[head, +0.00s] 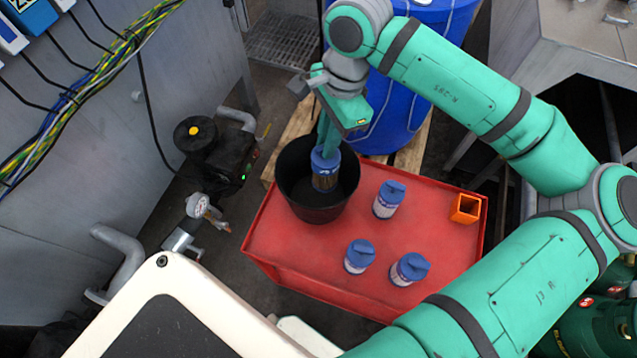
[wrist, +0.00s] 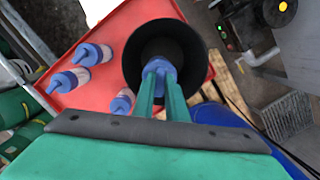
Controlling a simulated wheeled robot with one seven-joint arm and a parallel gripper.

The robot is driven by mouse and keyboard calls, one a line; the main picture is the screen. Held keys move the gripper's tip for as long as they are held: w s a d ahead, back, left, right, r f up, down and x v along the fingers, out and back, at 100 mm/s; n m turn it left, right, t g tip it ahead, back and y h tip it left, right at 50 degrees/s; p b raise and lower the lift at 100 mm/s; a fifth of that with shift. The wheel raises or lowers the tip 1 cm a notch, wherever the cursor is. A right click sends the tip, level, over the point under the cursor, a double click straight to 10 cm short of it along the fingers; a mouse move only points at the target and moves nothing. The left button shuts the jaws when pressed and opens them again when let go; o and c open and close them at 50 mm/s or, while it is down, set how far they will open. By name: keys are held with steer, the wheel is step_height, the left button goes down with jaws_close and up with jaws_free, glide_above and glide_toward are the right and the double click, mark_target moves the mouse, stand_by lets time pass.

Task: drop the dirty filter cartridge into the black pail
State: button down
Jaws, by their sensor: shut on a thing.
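The black pail (head: 318,210) stands upright at the left end of the red table top; its round mouth also shows in the wrist view (wrist: 135,62). My gripper (head: 326,148) points down and is shut on the dirty filter cartridge (head: 325,180), which has a blue cap and a dark brownish body. The cartridge hangs roughly upright over the pail's mouth; I cannot tell how far its lower end reaches inside. In the wrist view, the blue cap (wrist: 158,66) sits between my fingertips (wrist: 160,78), against the pail's dark inside.
Three cleaner cartridges with pale bodies and blue caps (head: 388,199) (head: 359,256) (head: 409,268) stand on the red table (head: 300,250). An orange square holder (head: 465,208) is at its right. A blue drum (head: 405,105) stands behind, a black pump (head: 215,150) to the left.

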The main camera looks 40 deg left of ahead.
steer(key=c, duration=1.7)
jaws_free()
steer(key=shift+r, duration=0.15)
steer(key=r, duration=0.3)
steer(key=w+r, duration=0.1)
steer(key=r, duration=0.6)
steer(key=shift+w+d+r, duration=0.2)
steer(key=shift+d+r, duration=0.05)
steer(key=shift+d, duration=0.15)
steer(key=shift+w, duration=0.1)
